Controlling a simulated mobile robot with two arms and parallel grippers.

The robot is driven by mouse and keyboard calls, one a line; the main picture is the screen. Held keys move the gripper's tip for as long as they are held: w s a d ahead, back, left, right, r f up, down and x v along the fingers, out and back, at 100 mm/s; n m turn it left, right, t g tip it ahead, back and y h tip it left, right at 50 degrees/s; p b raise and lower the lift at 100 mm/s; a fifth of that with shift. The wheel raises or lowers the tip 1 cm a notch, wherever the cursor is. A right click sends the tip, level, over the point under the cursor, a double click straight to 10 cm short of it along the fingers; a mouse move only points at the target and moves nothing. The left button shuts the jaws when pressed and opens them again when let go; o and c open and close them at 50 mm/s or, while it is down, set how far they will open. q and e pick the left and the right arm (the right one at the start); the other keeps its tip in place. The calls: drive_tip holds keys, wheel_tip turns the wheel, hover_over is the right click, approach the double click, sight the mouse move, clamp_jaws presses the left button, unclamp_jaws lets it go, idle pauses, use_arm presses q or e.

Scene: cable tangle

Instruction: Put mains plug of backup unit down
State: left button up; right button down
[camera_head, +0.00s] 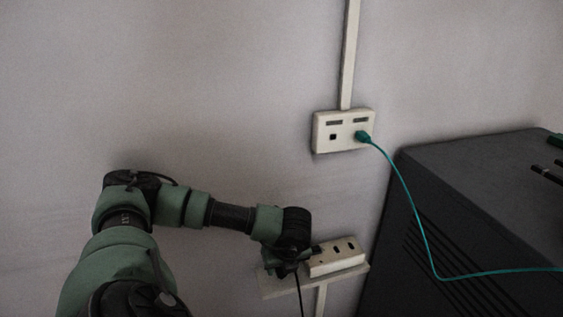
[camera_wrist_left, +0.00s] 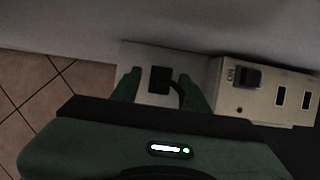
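The black mains plug (camera_wrist_left: 160,79) is on a pale shelf (camera_wrist_left: 140,57), just left of a cream socket strip (camera_wrist_left: 262,92) in the left wrist view. My left gripper (camera_wrist_left: 160,82) has its two green fingers on either side of the plug, with a gap visible on each side, so it is open around it. A black cable bends from the plug toward the right finger. In the head view my left gripper (camera_head: 287,268) is over the left part of the shelf (camera_head: 275,285) and hides the plug. A black cable (camera_head: 300,297) hangs below it. My right gripper is not seen.
The socket strip (camera_head: 337,258) has a switch marked ON. A wall outlet (camera_head: 343,131) above holds a teal plug (camera_head: 363,137), whose cable (camera_head: 425,245) runs over a dark cabinet (camera_head: 470,200) at the right. Tiled floor (camera_wrist_left: 40,105) lies below, left of the shelf.

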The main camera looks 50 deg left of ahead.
use_arm(q)
drive_tip(key=shift+r, duration=0.15)
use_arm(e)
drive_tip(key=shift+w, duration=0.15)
use_arm(q)
drive_tip(key=p+v, duration=0.1)
drive_tip(key=v, duration=1.1)
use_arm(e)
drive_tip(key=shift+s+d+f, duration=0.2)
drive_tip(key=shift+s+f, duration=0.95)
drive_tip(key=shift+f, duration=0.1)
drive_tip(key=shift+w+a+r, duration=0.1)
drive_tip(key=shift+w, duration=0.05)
